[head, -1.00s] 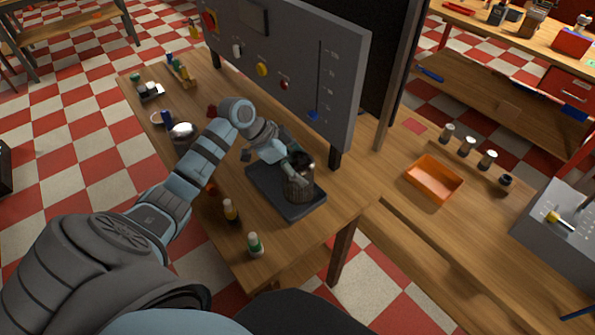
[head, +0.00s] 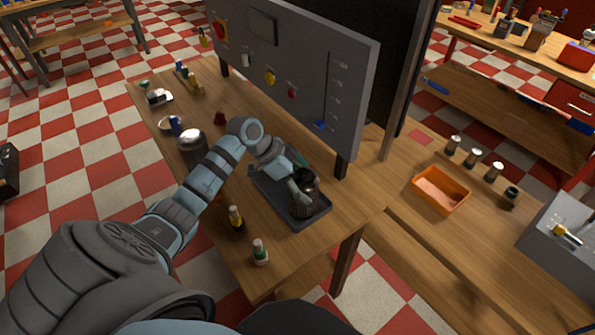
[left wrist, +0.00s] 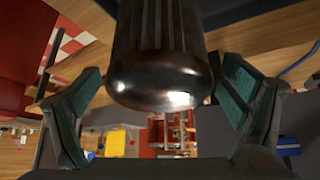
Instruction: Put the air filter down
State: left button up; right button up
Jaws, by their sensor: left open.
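The air filter (head: 309,197) is a dark, ribbed cylinder that stands upright on a dark grey tray (head: 316,222) on the wooden workbench. My left gripper (head: 298,183) is at the filter, partly covering it in the head view. In the left wrist view the filter (left wrist: 158,50) has a shiny rounded end and lies between the two green-padded fingers of the left gripper (left wrist: 158,88). The fingers are spread, with gaps beside the filter's rounded end. My right gripper is not in view.
A grey panel (head: 300,65) with knobs stands along the bench's back. Small bottles (head: 260,252) stand near the front edge. A silver dome (head: 192,137) is left of my arm. An orange bin (head: 441,188) sits on the right bench.

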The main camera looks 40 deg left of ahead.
pick_arm(q)
jog(key=v, duration=1.2)
jog(key=shift+s, duration=0.1)
